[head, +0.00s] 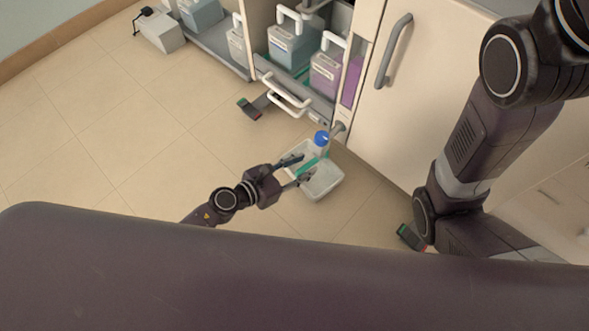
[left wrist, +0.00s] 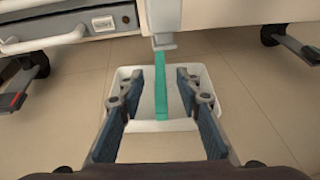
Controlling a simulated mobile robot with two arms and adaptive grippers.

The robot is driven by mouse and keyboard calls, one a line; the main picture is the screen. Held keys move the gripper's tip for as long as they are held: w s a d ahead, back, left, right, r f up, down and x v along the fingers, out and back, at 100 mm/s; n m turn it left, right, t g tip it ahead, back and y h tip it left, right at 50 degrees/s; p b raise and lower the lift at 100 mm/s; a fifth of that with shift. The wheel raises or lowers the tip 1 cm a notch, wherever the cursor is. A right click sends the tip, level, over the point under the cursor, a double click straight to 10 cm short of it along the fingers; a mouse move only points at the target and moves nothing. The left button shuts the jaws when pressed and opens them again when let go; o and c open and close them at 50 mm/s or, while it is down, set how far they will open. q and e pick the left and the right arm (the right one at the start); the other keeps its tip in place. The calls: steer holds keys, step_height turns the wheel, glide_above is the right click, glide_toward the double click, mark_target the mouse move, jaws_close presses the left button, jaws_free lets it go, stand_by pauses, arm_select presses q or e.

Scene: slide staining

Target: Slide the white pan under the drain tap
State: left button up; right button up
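The white pan (head: 325,185) is a shallow tray on the floor in front of the cabinet; in the left wrist view its rim (left wrist: 203,78) shows around my fingers. A teal strip (head: 309,164) runs over the pan, and in the left wrist view the strip (left wrist: 160,95) lies between my fingers. The drain tap (head: 321,138) has a blue top and sits at the pan's far edge; its pale spout (left wrist: 163,41) is above that edge in the left wrist view. My left gripper (head: 298,168) is open over the pan, fingers apart from the strip. My right gripper is not in view.
The cabinet door (head: 410,110) and a pull-out shelf with white handles (head: 286,97) stand behind the pan. Wheeled feet with coloured pedals (head: 250,107) rest on the floor. Open floor tiles (head: 100,150) lie to the left.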

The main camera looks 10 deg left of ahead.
mark_target(311, 163)
arm_select(q)
steer(key=shift+b+x, duration=0.45)
steer(key=shift+x, duration=1.75)
jaws_close()
